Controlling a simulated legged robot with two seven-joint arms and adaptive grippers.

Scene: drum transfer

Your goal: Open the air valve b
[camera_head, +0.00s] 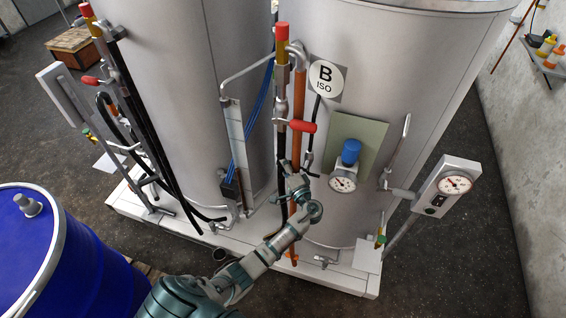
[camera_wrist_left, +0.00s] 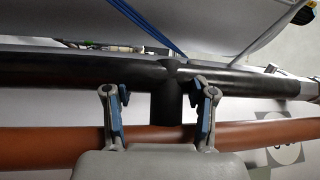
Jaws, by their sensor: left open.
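Tank B (camera_head: 400,100) is a large grey cylinder with a round "B ISO" sign. Upright pipes at its left side carry a red-handled valve (camera_head: 300,126); which fitting is air valve b, I cannot tell for sure. My left gripper (camera_head: 291,180) is at these pipes, below the red handle. In the left wrist view my left gripper (camera_wrist_left: 160,105) is open, its two blue-padded fingers apart on either side of a short black stub (camera_wrist_left: 166,105). The stub joins a long black pipe (camera_wrist_left: 60,75). Contact cannot be told. My right gripper is out of view.
An orange pipe (camera_wrist_left: 50,145) runs close by the gripper. A blue-capped gauge (camera_head: 343,184) and a gauge panel (camera_head: 447,187) are to the right. Another tank (camera_head: 190,90) with pipes is left, and a blue drum (camera_head: 35,255) is at lower left.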

